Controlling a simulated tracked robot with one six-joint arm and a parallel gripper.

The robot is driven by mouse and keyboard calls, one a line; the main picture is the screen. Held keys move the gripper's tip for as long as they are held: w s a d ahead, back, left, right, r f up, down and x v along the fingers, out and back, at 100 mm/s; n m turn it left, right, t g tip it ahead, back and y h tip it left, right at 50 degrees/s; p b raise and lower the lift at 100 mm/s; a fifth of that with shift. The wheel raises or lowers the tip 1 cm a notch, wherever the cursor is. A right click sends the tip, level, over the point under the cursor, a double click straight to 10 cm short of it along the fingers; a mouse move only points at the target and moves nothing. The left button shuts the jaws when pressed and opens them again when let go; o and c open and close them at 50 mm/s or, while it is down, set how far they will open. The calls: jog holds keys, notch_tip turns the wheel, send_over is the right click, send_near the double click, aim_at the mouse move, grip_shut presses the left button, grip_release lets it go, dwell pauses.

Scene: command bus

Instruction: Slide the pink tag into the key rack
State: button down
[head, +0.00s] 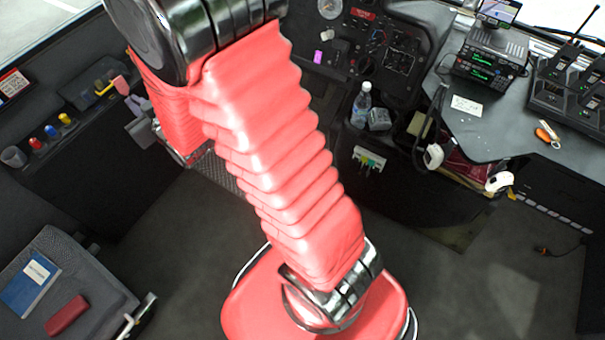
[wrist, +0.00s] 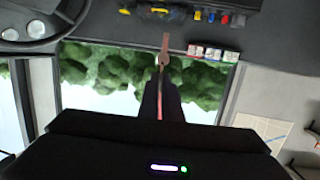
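My gripper (wrist: 160,84) shows in the wrist view with its dark fingers close together on a thin pinkish strip, which looks like the pink tag (wrist: 164,47) seen nearly edge-on. Its end sticks out past the fingertips. In the head view the pink tag (head: 121,84) shows small at the left, beyond my red-sleeved arm, above the dark side ledge. A small white rack with green and yellow tags (head: 368,160), which looks like the key rack, is on the dark console front right of my arm. The gripper is far to its left. My arm hides much of the middle.
Red, blue and yellow knobs (head: 50,131) stand on the left ledge. A seat (head: 95,275) holds a blue book (head: 30,282). A bottle (head: 361,105) stands above the rack. A desk with radios (head: 490,60) is at the right.

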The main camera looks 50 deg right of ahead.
jog(key=shift+d, duration=0.25)
jog(key=w+d+f+m+g+h, duration=0.1)
jog(key=w+d+f+m+h, duration=0.15)
jog(key=d+f, duration=0.6)
jog(key=w+d+f+m+h, duration=0.15)
jog(key=d+f+h, duration=0.3)
jog(key=d, duration=0.65)
jog(key=s+d+f+m+g+h, duration=0.2)
jog(key=s+d+f+m, duration=0.15)
jog(key=d+f, duration=0.45)
jog(key=s+d+f+m+g+h, duration=0.15)
jog(key=s+d+f, duration=0.25)
jog(key=d+f, duration=0.4)
jog(key=s+d+f+m+g+h, duration=0.4)
jog(key=s+d+f, duration=0.5)
jog(key=s+f, duration=0.45)
jog(key=s+f+m+g, duration=0.1)
jog(key=s+f+g, duration=0.1)
jog(key=s+f, duration=0.4)
jog(key=s+d+f+m+g+h, duration=0.1)
jog(key=s+f, duration=0.5)
jog(key=s, duration=0.8)
jog(key=shift+d+f+m+g, duration=0.3)
jog(key=shift+f+m+g, duration=0.1)
jog(key=shift+m+g, duration=0.4)
jog(key=shift+d, duration=0.2)
